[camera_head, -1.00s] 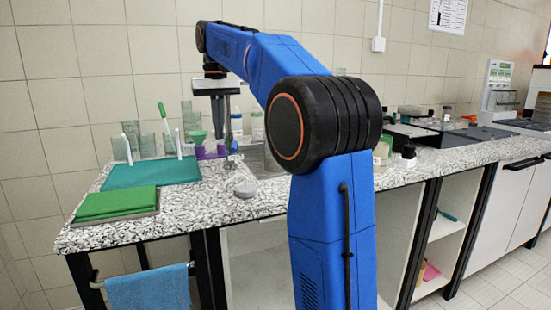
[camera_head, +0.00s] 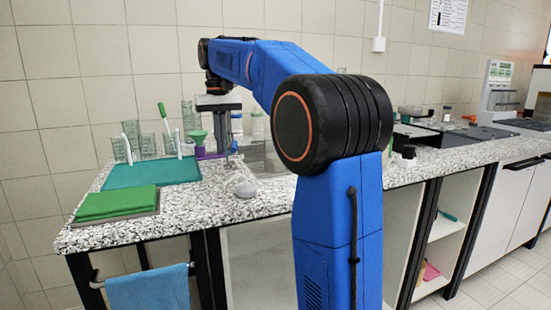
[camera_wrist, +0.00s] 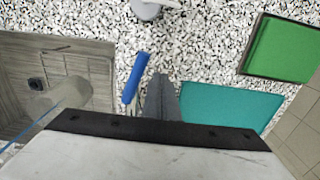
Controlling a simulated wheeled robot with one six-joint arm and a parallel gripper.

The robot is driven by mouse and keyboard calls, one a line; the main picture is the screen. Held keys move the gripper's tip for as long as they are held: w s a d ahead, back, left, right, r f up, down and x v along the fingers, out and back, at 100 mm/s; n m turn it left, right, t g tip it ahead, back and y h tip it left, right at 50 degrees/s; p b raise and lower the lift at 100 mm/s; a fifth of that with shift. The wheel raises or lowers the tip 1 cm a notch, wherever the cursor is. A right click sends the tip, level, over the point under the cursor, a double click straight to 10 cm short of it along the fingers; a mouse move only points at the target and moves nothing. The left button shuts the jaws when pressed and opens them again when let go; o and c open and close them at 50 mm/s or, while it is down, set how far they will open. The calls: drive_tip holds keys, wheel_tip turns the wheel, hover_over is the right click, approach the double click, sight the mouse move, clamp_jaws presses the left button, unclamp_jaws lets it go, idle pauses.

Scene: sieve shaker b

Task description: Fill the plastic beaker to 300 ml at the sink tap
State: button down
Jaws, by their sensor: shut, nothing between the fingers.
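My gripper (camera_head: 232,150) hangs over the counter just left of the sink. In the wrist view its grey fingers (camera_wrist: 161,92) are shut and empty, pointing down at the speckled counter. The sink basin (camera_wrist: 92,47) is at the left there, with a dark drain. A pale translucent cylinder (camera_wrist: 70,92) shows over the basin, partly cut off by the gripper body; I cannot tell whether it is the plastic beaker. Several clear vessels (camera_head: 148,144) stand at the back left of the counter, too small to read markings. The tap is not clearly visible; my arm hides part of the sink.
A teal mat (camera_head: 150,173) and a green cloth (camera_head: 117,203) lie at left. A small rounded grey thing (camera_head: 245,189) sits near the front edge. A blue-handled tool (camera_wrist: 135,77) lies beside the sink. A green funnel (camera_head: 197,136) stands near my gripper.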

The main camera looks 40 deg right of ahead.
drive_tip(key=shift+s+d, duration=0.25)
drive_tip(key=shift+d, duration=0.1)
drive_tip(key=shift+d, duration=0.1)
drive_tip(key=shift+s+d, duration=0.3)
drive_tip(key=shift+d, duration=0.05)
idle(0.4)
wheel_tip(320, 180, up, 7)
idle(0.9)
drive_tip(key=shift+a, duration=0.1)
